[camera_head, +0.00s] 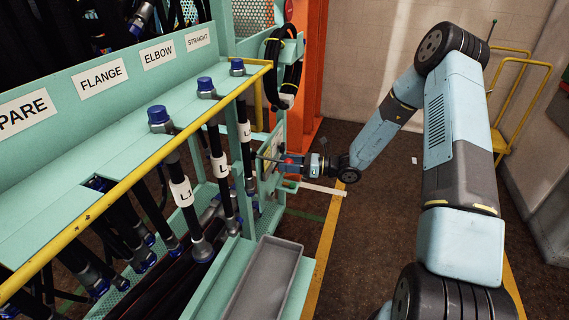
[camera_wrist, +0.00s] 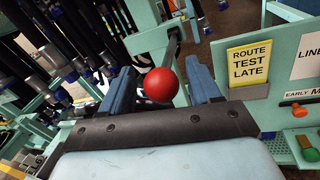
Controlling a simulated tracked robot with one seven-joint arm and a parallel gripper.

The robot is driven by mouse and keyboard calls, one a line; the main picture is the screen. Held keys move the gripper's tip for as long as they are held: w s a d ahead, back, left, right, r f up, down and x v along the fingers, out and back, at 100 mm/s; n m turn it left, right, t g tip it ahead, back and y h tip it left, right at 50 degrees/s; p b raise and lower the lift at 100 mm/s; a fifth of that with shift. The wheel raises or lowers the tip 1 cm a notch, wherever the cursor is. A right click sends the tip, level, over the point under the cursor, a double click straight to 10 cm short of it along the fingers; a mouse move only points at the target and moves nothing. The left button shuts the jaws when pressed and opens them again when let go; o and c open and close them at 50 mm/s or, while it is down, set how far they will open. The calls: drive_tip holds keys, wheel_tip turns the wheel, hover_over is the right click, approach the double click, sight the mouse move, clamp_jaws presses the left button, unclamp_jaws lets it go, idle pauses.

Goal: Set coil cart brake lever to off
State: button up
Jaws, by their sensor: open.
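A lever with a round red knob (camera_wrist: 161,86) on a dark rod stands between the two blue fingers of my gripper (camera_wrist: 160,72) in the wrist view. The fingers are open, with a gap visible on both sides of the knob. I cannot tell whether either finger touches the rod. No brake marking shows on this lever. In the head view my gripper (camera_head: 272,160) is at the panel on the end of the green rack, and a bit of red (camera_head: 290,161) shows beside it. The lever's rod is hidden there.
A yellow card reading ROUTE TEST LATE (camera_wrist: 249,62) is right of the lever. An orange knob (camera_wrist: 299,110) and a green knob (camera_wrist: 309,153) sit farther right. Black hoses (camera_head: 180,190) hang in the rack. A grey tray (camera_head: 264,280) lies below.

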drive_tip(key=shift+w+a, duration=0.15)
drive_tip(key=shift+a, duration=0.75)
drive_tip(key=shift+c, duration=0.3)
clamp_jaws()
